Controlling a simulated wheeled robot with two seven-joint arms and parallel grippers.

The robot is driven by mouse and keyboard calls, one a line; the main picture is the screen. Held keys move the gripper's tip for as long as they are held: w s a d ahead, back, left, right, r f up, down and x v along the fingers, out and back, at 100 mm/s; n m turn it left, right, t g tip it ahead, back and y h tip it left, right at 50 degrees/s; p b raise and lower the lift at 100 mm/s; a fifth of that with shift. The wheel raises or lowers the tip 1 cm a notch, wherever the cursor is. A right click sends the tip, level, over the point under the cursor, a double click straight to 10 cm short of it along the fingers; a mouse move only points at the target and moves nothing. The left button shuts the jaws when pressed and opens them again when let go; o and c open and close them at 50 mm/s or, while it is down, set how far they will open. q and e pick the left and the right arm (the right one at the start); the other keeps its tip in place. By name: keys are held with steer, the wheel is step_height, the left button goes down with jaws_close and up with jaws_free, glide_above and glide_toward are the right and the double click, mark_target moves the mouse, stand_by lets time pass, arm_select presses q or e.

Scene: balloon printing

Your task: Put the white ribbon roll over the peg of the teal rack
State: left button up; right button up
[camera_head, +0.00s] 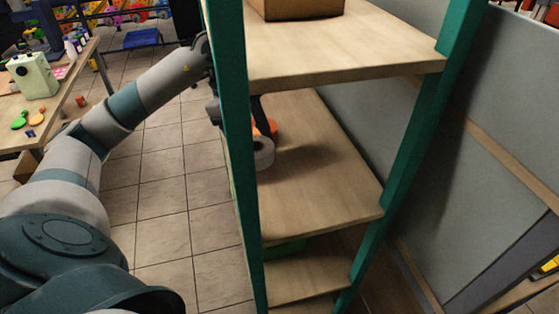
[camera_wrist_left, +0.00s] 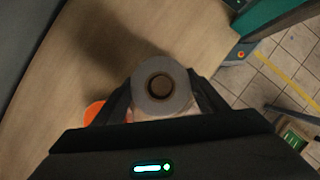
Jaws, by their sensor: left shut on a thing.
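The teal rack (camera_head: 226,130) has wooden shelves and teal posts. My left arm reaches in from the left behind its near post. The white ribbon roll (camera_head: 264,152) is over the middle shelf, partly hidden by that post. In the left wrist view the roll (camera_wrist_left: 147,97) sits between the two fingers of my left gripper (camera_wrist_left: 163,92), which is shut on it. Its round hole faces the camera, with brown inside. I cannot tell whether that is a peg or the shelf seen through the hole. My right gripper is not in view.
An orange object (camera_head: 272,127) is beside the roll and shows left of the fingers in the wrist view (camera_wrist_left: 93,111). A cardboard box (camera_head: 300,8) stands on the upper shelf. A grey panel wall (camera_head: 400,130) is behind the rack. The middle shelf's right part is bare.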

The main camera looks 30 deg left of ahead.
arm_select(q)
steer(key=d, duration=0.2)
steer(key=d+p, duration=0.1)
steer(key=d, duration=0.1)
steer(key=d+p, duration=0.1)
steer(key=d, duration=0.1)
steer(key=shift+w+r, duration=0.1)
steer(key=shift+w, duration=0.15)
steer(key=shift+d, duration=0.25)
steer(key=shift+f+p, duration=0.2)
steer(key=shift+p, duration=0.1)
steer(key=shift+f+p, duration=0.9)
steer(key=shift+f, duration=0.75)
